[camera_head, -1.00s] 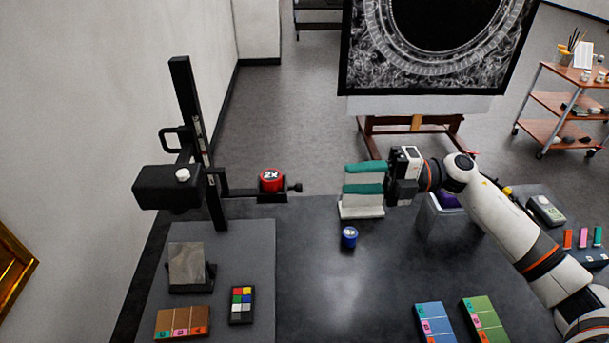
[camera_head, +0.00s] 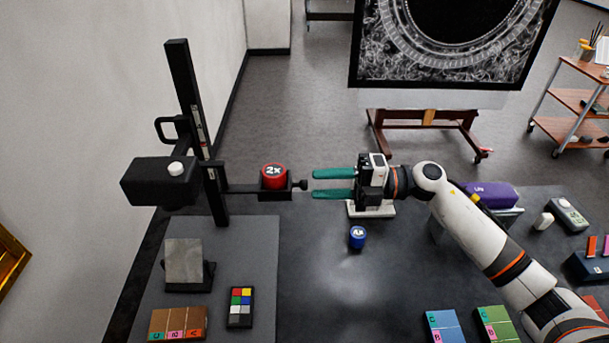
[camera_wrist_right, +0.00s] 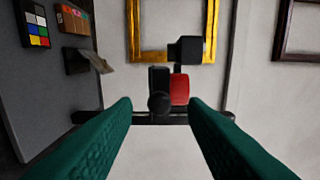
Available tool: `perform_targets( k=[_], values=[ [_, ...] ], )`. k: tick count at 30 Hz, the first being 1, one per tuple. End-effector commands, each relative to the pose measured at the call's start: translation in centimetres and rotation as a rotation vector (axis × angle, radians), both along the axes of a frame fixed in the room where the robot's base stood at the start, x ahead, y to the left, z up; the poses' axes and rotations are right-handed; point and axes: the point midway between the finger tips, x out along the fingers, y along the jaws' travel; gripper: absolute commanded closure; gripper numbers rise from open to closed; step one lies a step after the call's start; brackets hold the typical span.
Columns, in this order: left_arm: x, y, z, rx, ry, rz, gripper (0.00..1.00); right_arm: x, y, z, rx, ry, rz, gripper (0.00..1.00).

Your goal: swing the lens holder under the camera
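The lens holder (camera_head: 240,188) is a black arm that reaches right from the upright post (camera_head: 193,125), with a red 2x lens (camera_head: 274,176) on it and a dark knob (camera_head: 300,185) at its end. The black camera (camera_head: 150,182) sits on the post's left side, so the holder points away from it. My right gripper (camera_head: 316,184) is open, its green fingers pointing left just right of the knob. In the right wrist view the knob (camera_wrist_right: 159,102) and the red lens (camera_wrist_right: 180,89) show ahead, between the spread fingers. My left gripper is not in view.
A blue lens (camera_head: 357,237) stands on the table below my right gripper. A grey plate on a stand (camera_head: 184,262), a colour chart (camera_head: 240,307) and a brown box (camera_head: 178,323) lie on the grey board. A purple item (camera_head: 490,194) is behind my arm.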

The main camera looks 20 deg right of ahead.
Motion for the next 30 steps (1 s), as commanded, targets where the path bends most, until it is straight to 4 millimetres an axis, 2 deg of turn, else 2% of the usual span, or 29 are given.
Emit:
perform_targets(
  k=[1,3,7,12,19,20,27,30],
  values=[
    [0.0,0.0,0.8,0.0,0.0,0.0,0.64,0.3,1.0,0.5,0.003,-0.002,0.001,0.61],
    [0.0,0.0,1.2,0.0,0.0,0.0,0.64,0.6,2.1,0.4,0.003,-0.001,0.001,0.61],
    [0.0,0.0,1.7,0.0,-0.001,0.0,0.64,1.0,3.5,0.2,0.001,0.0,0.0,0.61],
    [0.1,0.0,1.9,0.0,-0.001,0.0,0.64,1.3,4.3,0.0,0.0,-0.001,-0.001,0.61],
    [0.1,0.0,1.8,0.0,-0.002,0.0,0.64,1.3,4.3,0.0,-0.001,-0.001,-0.001,0.61],
    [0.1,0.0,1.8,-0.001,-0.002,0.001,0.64,1.3,4.3,0.0,-0.001,-0.001,-0.001,0.62],
    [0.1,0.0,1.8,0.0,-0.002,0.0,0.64,1.3,4.3,0.0,-0.001,-0.001,-0.001,1.0],
    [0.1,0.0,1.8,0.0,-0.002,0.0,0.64,1.2,4.3,0.0,-0.001,-0.001,-0.001,1.0]
  ],
)
